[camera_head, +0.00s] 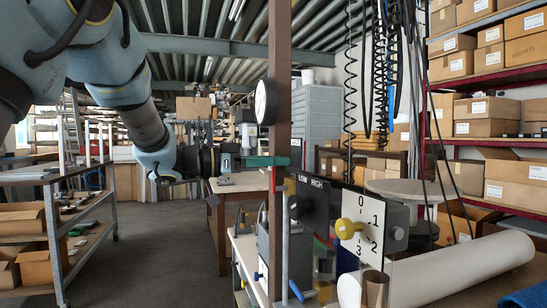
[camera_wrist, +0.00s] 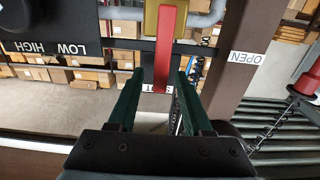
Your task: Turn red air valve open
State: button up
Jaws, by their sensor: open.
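The red air valve lever (camera_wrist: 166,50) hangs from a brass-coloured valve body (camera_wrist: 152,20) in the wrist view. Its free end shows between the tips of my gripper (camera_wrist: 160,76). My two green fingers are apart, one on each side of the lever, with gaps visible; I cannot tell how deep the lever reaches between them. A white OPEN label (camera_wrist: 245,57) is to the right, and another label below the lever is partly hidden. In the head view my gripper (camera_head: 270,161) is level at the brown post (camera_head: 280,60), and a small part of the red lever (camera_head: 279,180) shows there.
A round gauge (camera_head: 266,102) is on the post above my gripper. A LOW/HIGH panel (camera_head: 309,203) and a white dial plate with a yellow knob (camera_head: 361,226) stand close to the right. Coiled cables (camera_head: 380,80) hang behind. A shelf trolley (camera_head: 60,210) stands left; the floor between is clear.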

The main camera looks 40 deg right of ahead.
jog(key=shift+d, duration=0.1)
jog(key=shift+c, duration=0.3)
grip_shut()
dwell(1.1)
